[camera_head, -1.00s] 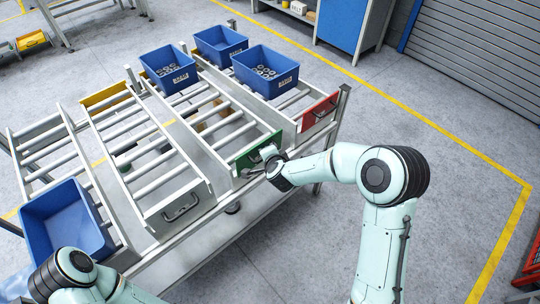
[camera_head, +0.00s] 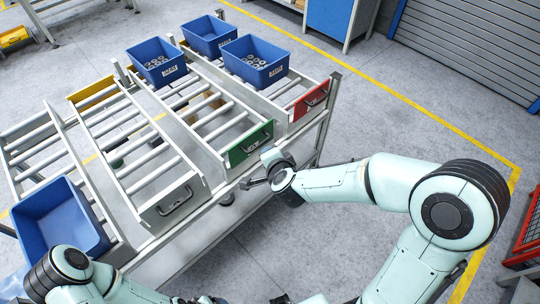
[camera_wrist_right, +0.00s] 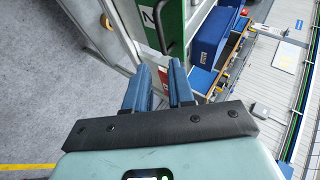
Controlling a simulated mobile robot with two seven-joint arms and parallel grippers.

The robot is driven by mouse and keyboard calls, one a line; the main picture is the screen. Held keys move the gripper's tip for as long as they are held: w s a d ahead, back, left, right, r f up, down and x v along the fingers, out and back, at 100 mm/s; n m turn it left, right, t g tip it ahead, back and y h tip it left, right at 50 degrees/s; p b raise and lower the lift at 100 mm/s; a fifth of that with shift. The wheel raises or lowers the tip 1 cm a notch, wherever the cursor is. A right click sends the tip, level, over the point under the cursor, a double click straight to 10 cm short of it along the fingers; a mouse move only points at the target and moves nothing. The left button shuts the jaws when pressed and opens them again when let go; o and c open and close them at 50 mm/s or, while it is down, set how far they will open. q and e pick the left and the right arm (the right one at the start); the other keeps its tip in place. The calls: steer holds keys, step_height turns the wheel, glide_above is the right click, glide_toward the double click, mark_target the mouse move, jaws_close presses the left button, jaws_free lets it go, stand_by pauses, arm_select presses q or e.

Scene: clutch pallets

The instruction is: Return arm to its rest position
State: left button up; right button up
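My right arm reaches in from the lower right in the head view. Its gripper (camera_head: 256,180) is beside the front edge of the roller rack (camera_head: 222,196), near the green end plate (camera_head: 249,145). In the right wrist view, the two blue fingers of my right gripper (camera_wrist_right: 160,88) stand apart with nothing between them. The green plate (camera_wrist_right: 173,20) with its dark handle lies beyond the fingertips there, apart from them. My left arm shows at the lower left of the head view, by the empty blue bin (camera_head: 60,222). Its fingers cannot be made out.
Blue bins with round metal parts (camera_head: 157,66) (camera_head: 254,62) stand on the rack's far part, with another blue bin (camera_head: 209,36) behind. A red end plate (camera_head: 310,101) and a grey one with a handle (camera_head: 172,203) flank the green one. Open floor (camera_head: 400,120) lies right of the rack.

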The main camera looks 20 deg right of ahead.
stand_by(0.4)
steer(key=s+a+f+n+g+y, duration=0.1)
steer(key=s+f+n+g, duration=0.15)
steer(key=f, duration=0.75)
steer(key=s+a+f+n+g+y, duration=0.1)
steer(key=s+f+n+g, duration=0.2)
steer(key=f, duration=0.7)
steer(key=s+a+f+n+g+y, duration=0.1)
steer(key=s+a+f+n+g, duration=0.1)
steer(key=s+f, duration=0.5)
steer(key=s+a+f+n+g+y, duration=0.2)
steer(key=s+f+n+g, duration=0.2)
steer(key=s+f, duration=0.4)
steer(key=s, duration=0.6)
steer(key=shift+a, duration=0.15)
steer(key=shift+s+n, duration=0.1)
steer(key=shift+n, duration=0.15)
